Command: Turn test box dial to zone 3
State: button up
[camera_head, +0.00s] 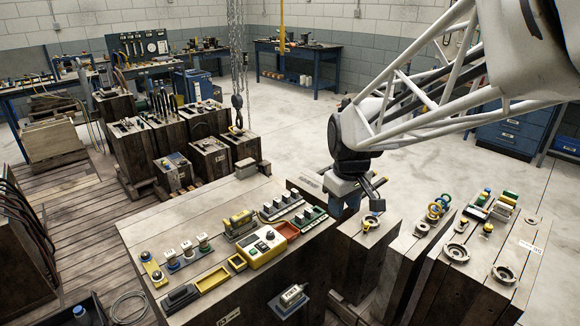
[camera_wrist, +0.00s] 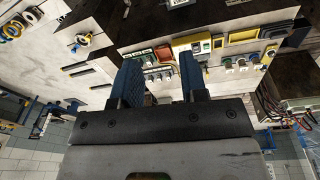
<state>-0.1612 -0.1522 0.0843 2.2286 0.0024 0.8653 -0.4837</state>
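The test box (camera_head: 262,248) is a yellow box with a pale top panel, standing on the large dark wooden block at the middle front. A round black dial (camera_head: 269,236) shows on its top; its pointer and zone marks are too small to read. In the wrist view the test box (camera_wrist: 195,44) appears small, beyond my fingers. My gripper (camera_head: 340,206) hangs to the right of the test box, near the block's right end, apart from the box. In the wrist view my gripper (camera_wrist: 162,78) has its two blue fingers spread with nothing between them.
A red tray (camera_head: 287,230) sits beside the test box, with a yellow tray (camera_head: 212,280) to its left. Connector rows (camera_head: 282,207) stand behind it. Other blocks with rings (camera_head: 456,252) are at right. A chain hook (camera_head: 237,101) hangs behind. Open floor lies at back right.

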jog(key=w+a+f+n+g, duration=0.1)
jog(key=w+a+f+n, duration=0.1)
jog(key=w+a+f, duration=0.4)
jog(key=w+a+f+n, duration=0.3)
jog(key=w+a, duration=0.1)
jog(key=w, duration=0.4)
jog(key=n, duration=0.4)
send_over(270, 233)
jog(key=shift+g, duration=0.3)
notch_tip(270, 233, down, 12)
jog(key=shift+w+f, duration=0.15)
jog(key=shift+f, duration=0.1)
jog(key=shift+f, duration=0.15)
jog(key=shift+f, duration=3.8)
jog(key=c, duration=0.6)
jog(key=shift+c, duration=0.2)
